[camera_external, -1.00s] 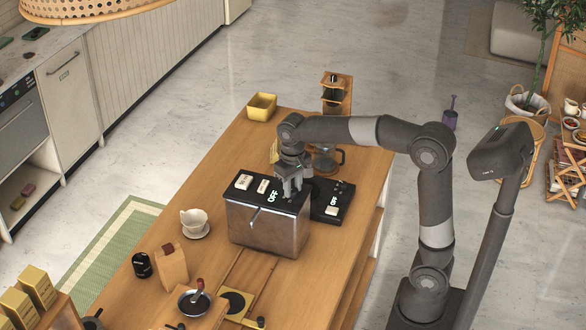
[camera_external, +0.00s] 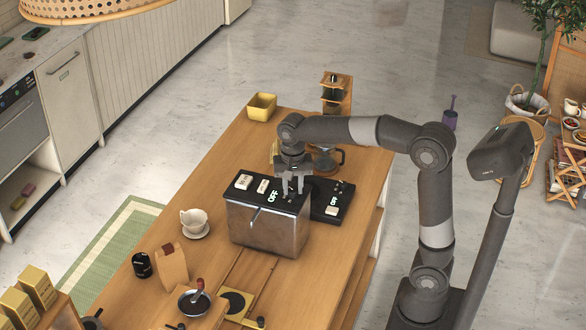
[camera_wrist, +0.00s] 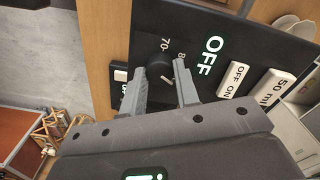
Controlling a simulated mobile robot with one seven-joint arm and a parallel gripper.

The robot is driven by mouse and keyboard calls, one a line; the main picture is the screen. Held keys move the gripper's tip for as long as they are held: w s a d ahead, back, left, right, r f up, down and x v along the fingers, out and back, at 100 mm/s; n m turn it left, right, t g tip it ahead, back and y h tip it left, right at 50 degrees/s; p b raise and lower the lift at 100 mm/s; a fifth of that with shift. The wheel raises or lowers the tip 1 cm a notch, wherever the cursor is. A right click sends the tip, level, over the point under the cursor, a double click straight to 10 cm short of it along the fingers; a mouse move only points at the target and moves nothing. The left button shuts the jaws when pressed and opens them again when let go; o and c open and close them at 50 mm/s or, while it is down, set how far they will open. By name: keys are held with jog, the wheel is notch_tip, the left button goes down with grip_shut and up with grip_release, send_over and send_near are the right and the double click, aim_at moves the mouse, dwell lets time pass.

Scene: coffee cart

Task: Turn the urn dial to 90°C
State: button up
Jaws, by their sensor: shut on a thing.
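The urn (camera_external: 262,230) is a metal box with a black top on the wooden cart. Its top carries a lit "OFF" display and white buttons. My gripper (camera_external: 293,191) points down at the right end of this top. In the wrist view, the black urn dial (camera_wrist: 160,68) sits between the fingertips of my gripper (camera_wrist: 160,72), which is shut on it. The marks "70" and a partly hidden "8" show beside the dial. Other marks and the pointer are hidden or too small to tell. The display (camera_wrist: 211,55) reads "OFF" in the wrist view too.
A black appliance (camera_external: 342,196) with its own "OFF" display stands right of the urn. A glass pot (camera_external: 329,160) stands behind, near my wrist. A white cup (camera_external: 194,220) on a saucer and a paper bag (camera_external: 172,265) stand to the left.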

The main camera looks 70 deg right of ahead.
aim_at(293, 190)
dwell(0.4)
jog(key=o, duration=1)
jog(key=shift+c, duration=0.2)
jog(key=shift+r, duration=0.15)
notch_tip(293, 190, up, 11)
jog(key=shift+f, duration=0.2)
jog(key=shift+s, duration=0.1)
jog(key=s+a+f+n+t, duration=0.2)
jog(key=s+f+n, duration=0.4)
jog(key=s, duration=0.4)
jog(key=s+a+f+n+t, duration=0.3)
jog(key=s+a+f+n, duration=0.2)
jog(key=s, duration=0.6)
jog(key=shift+s+f+n+t, duration=0.3)
jog(key=shift+f+n, duration=0.2)
jog(key=shift+n, duration=0.3)
